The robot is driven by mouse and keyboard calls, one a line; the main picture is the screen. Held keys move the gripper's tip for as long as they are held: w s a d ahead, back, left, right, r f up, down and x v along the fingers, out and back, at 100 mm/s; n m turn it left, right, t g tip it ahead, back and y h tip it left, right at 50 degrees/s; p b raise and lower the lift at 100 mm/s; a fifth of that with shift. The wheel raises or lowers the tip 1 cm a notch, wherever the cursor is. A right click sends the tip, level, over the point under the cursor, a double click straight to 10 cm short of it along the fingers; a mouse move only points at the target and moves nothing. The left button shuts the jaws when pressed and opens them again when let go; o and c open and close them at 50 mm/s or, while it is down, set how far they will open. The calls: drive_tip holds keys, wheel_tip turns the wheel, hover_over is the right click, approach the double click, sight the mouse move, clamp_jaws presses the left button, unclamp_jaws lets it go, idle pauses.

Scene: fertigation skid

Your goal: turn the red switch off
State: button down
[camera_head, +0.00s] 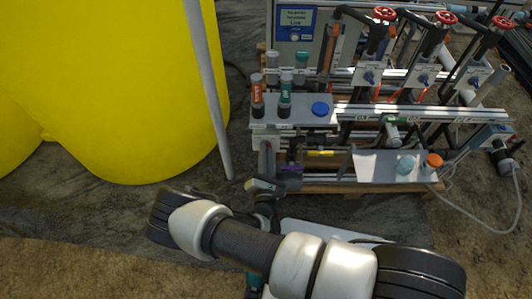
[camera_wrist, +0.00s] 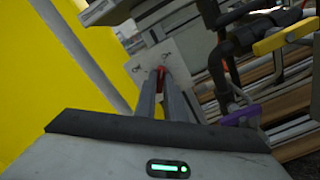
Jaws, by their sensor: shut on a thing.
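The red switch (camera_wrist: 162,71) sits on a pale grey plate (camera_wrist: 149,62) with small dark screws, in the wrist view. Only a little red shows between and beyond my fingertips. My gripper (camera_wrist: 164,82) is shut on the red switch, with its two grey fingers reaching to the plate. The fingers hide most of the switch, so its on or off position cannot be told.
A yellow tank (camera_head: 110,90) and a grey post (camera_head: 208,90) stand left of the skid. A yellow valve handle (camera_wrist: 285,37) and a purple handle (camera_wrist: 240,115) are close on the right in the wrist view. Red handwheels (camera_head: 445,18) are at the upper right. Open ground lies in front.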

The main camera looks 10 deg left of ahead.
drive_tip(key=shift+n+p, duration=0.4)
drive_tip(key=shift+n, duration=7.7)
drive_tip(key=c, duration=1.8)
unclamp_jaws()
drive_tip(key=shift+c, duration=0.2)
drive_tip(key=p+v, duration=0.3)
drive_tip(key=v, duration=1.4)
drive_tip(key=shift+s, duration=0.2)
